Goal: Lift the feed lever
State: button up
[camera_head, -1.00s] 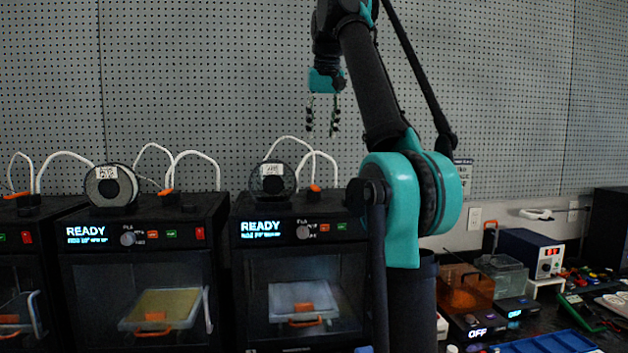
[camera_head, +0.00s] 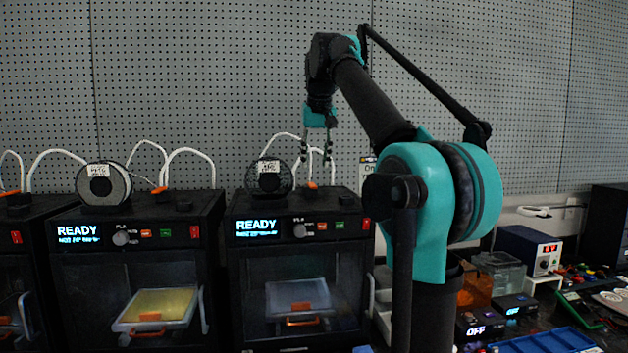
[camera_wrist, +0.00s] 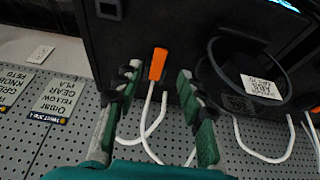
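An orange feed lever (camera_head: 312,186) stands on top of the black printer with the READY display nearest my arm. In the wrist view the orange lever (camera_wrist: 158,64) points up the picture, between and just beyond my fingertips. My gripper (camera_head: 316,160) hangs above the back of that printer's top, near the lever. Its two green and black fingers are spread apart with nothing between them in the wrist view (camera_wrist: 160,82). I see no contact with the lever. White tubes run from behind the lever.
A spool with a label (camera_head: 270,178) stands left of the lever, close to my fingers. Another printer (camera_head: 140,240) with its own orange lever (camera_head: 160,192) is to the left. A pegboard wall (camera_head: 230,80) is behind. Electronics and boxes fill the bench at right.

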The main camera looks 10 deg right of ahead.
aim_at(313, 186)
jog(key=x, duration=0.7)
jog(key=shift+c, duration=0.3)
grip_shut()
